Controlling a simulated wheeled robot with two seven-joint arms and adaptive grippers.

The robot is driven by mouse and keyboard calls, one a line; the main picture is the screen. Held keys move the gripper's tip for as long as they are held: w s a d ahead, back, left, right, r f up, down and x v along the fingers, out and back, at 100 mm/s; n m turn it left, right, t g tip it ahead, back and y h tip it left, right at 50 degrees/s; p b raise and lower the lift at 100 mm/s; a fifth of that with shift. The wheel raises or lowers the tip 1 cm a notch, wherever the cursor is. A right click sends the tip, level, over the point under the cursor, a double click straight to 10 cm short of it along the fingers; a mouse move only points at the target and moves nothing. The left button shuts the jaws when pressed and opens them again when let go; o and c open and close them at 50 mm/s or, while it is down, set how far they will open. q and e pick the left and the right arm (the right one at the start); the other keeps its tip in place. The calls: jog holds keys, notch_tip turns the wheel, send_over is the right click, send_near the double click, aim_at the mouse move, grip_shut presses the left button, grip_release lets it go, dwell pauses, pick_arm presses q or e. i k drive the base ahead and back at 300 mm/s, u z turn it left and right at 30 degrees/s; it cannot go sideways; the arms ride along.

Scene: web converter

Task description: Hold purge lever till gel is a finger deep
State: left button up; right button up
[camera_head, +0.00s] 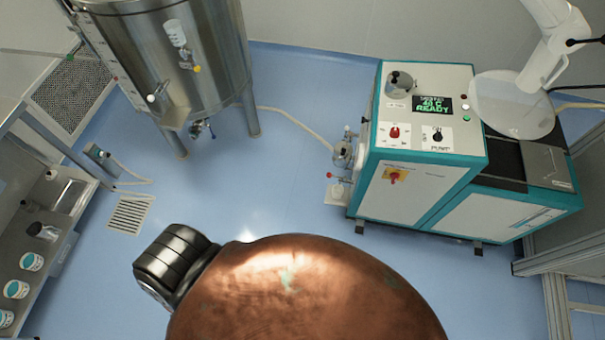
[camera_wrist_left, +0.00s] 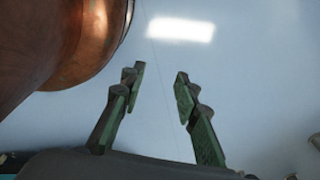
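A small red-tipped lever (camera_head: 337,179) sticks out at the left side of the teal-and-white machine (camera_head: 418,180), beside a metal pump fitting (camera_head: 343,153). A small white container (camera_head: 337,195) is just below the lever. I cannot see any gel or its depth in it. My left gripper (camera_wrist_left: 158,78) is open and empty in the left wrist view, its green fingers apart in front of a pale surface. Neither gripper shows in the head view, and the lever does not show in the wrist view.
The machine's display (camera_head: 432,105) reads READY. A steel tank (camera_head: 175,60) stands at the back left, with a hose (camera_head: 298,118) running to the machine. A bench (camera_head: 45,215) with several cups lines the left. Blue floor (camera_head: 265,190) between is clear.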

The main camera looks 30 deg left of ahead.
aim_at(329, 175)
jog(key=z, duration=1.5)
jog(key=k, duration=1.1)
jog(key=u, duration=2.05)
jog(key=i, duration=0.5)
jog(key=u, duration=0.05)
